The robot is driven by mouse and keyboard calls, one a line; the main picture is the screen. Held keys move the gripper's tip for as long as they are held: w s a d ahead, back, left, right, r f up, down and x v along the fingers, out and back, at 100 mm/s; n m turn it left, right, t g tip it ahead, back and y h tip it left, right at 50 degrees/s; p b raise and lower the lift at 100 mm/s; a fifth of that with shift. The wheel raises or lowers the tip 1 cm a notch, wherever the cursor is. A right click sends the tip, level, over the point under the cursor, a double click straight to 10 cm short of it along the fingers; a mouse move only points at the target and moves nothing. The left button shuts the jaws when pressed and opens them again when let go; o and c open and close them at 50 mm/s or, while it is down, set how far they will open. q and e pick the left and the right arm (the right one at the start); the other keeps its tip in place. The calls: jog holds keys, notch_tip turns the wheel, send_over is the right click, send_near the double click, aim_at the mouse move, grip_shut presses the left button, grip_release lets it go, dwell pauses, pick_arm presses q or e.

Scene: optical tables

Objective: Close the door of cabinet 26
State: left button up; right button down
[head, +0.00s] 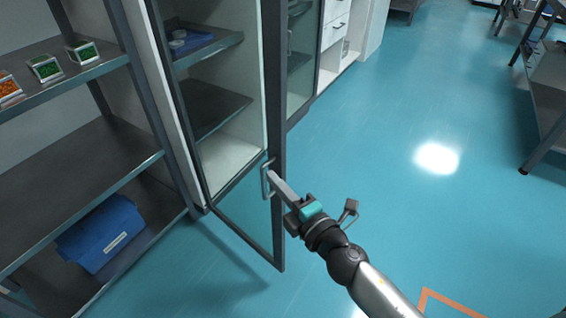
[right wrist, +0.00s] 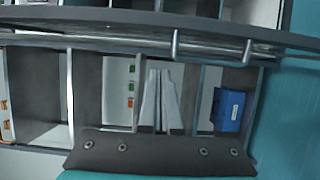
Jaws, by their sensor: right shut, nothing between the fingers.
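A tall cabinet with a glass door (head: 278,225) in a dark frame stands at the left of centre in the head view. No number on it can be read. The door stands open, swung out from the cabinet front over the floor. Its metal handle (head: 264,180) is on the free edge. My right gripper (head: 272,177) is shut and empty, with its tips close beside the handle; I cannot tell whether they touch. In the right wrist view the closed fingers (right wrist: 161,95) point toward the door edge and handle (right wrist: 211,56). My left gripper is not in view.
An open shelf (head: 105,165) with small boxes of green and orange items and a blue bin (head: 102,235) stands left of the cabinet. White drawers (head: 336,30) are beyond it. A table (head: 545,100) stands at the right. The blue floor (head: 400,110) between is clear.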

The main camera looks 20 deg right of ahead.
aim_at(284, 166)
jog(key=w+d, duration=0.1)
jog(key=w, duration=0.1)
jog(key=w+d, duration=0.1)
jog(key=w, duration=0.1)
jog(key=shift+d, duration=0.15)
jog(key=shift+w+d, duration=0.15)
jog(key=shift+d, duration=0.15)
jog(key=shift+d+b, duration=0.1)
jog(key=shift+b, duration=0.2)
